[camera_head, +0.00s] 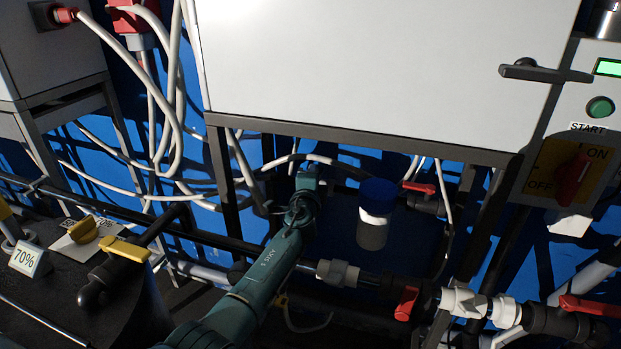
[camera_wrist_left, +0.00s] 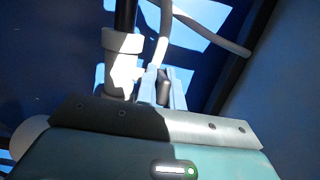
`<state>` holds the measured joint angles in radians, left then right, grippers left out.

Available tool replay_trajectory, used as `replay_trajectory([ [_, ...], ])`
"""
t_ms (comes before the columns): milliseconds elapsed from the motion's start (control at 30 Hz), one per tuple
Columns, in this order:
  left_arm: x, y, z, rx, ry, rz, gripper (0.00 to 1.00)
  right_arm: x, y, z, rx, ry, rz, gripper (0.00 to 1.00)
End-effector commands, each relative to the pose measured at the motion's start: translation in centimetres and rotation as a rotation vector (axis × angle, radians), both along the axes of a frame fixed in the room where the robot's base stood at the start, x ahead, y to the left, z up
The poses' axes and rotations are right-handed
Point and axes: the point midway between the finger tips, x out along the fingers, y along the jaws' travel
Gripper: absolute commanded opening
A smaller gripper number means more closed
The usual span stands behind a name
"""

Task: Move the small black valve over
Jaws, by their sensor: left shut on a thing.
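My left arm reaches up from the bottom of the head view, and its wrist end is under the grey-white cabinet, among the pipes. My left gripper (camera_wrist_left: 160,92) shows in the left wrist view, its pale blue fingers shut on a small dark part. This looks like the small black valve (camera_wrist_left: 163,86), beside a white pipe fitting (camera_wrist_left: 122,68). In the head view my own wrist hides the fingers and the valve, so I cannot tell how the valve is turned. My right gripper is out of view.
A jar with a blue lid (camera_head: 374,215) hangs close right of my wrist. Red-handled valves (camera_head: 406,303) sit on the lower pipe run. The cabinet (camera_head: 370,70) is overhead. Loose white cables hang at left. A yellow-handled valve (camera_head: 125,249) stands at lower left.

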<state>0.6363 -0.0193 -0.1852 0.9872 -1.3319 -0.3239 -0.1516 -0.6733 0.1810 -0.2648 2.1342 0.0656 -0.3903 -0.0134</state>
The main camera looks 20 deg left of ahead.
Motion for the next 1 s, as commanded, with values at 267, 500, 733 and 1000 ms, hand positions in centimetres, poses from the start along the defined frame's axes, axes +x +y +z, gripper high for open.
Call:
replay_trajectory([
  [267,0.0,-0.5,-0.4,-0.001,-0.003,0.154,0.00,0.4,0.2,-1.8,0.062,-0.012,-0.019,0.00],
  [500,-0.1,-0.6,-0.1,0.000,-0.002,0.212,0.00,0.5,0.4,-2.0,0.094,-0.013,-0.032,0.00],
  [733,-0.1,-0.5,0.0,0.000,-0.001,0.222,0.00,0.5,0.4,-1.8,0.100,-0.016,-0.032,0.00],
  [1000,-0.1,-0.5,0.0,0.000,-0.001,0.221,0.14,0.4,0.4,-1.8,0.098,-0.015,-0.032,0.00],
])
